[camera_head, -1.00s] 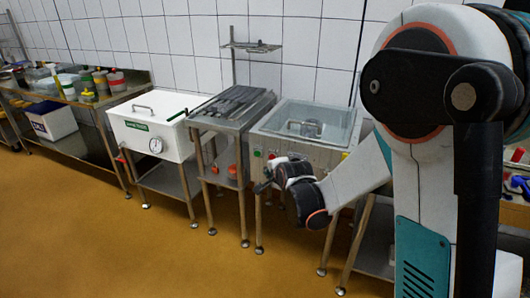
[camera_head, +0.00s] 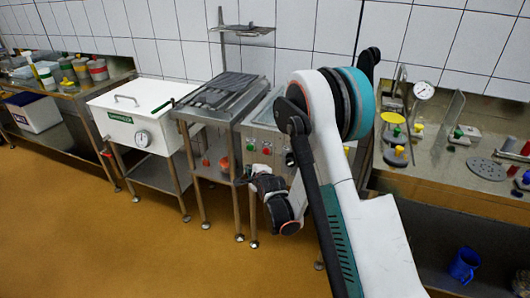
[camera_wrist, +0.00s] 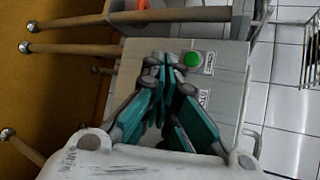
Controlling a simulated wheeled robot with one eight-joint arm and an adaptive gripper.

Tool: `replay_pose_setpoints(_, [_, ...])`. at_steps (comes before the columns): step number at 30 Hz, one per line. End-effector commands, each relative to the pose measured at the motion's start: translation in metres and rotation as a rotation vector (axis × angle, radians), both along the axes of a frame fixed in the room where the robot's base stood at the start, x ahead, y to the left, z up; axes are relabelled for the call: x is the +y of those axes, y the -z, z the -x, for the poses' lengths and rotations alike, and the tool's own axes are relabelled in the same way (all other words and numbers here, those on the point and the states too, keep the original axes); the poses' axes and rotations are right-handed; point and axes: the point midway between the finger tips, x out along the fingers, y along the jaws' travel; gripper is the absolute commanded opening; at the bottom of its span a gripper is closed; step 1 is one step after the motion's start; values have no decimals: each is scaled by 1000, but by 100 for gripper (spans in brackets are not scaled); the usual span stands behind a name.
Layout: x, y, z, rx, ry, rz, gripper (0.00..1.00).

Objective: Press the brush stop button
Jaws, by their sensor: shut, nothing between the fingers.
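The steel machine (camera_head: 262,133) has a green button (camera_head: 250,147) and a red button (camera_head: 266,151) on its front panel. In the wrist view the panel (camera_wrist: 228,60) shows the green button (camera_wrist: 192,59) with a label beside it. A second label (camera_wrist: 203,97), which seems to read STOP, lies farther down; the button beside it is hidden behind my fingers. My gripper (camera_wrist: 160,62) is shut and empty, its tips just left of the green button in that picture. In the head view my gripper (camera_head: 250,172) is in front of and below the buttons. I cannot tell whether it touches the panel.
A slatted steel table (camera_head: 228,92) and a white vat (camera_head: 135,112) with a gauge stand left of the machine. A bench (camera_head: 440,172) with gauges and small parts stands at the right, a blue jug (camera_head: 464,265) below it. The floor in front is clear.

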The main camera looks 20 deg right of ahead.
Motion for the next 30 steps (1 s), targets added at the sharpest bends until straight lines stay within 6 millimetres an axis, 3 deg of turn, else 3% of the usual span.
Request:
replay_pose_setpoints(11, [-7,0,-8,0,0,1,0])
replay_pose_setpoints(30, [-49,0,-66,1,0,1,0])
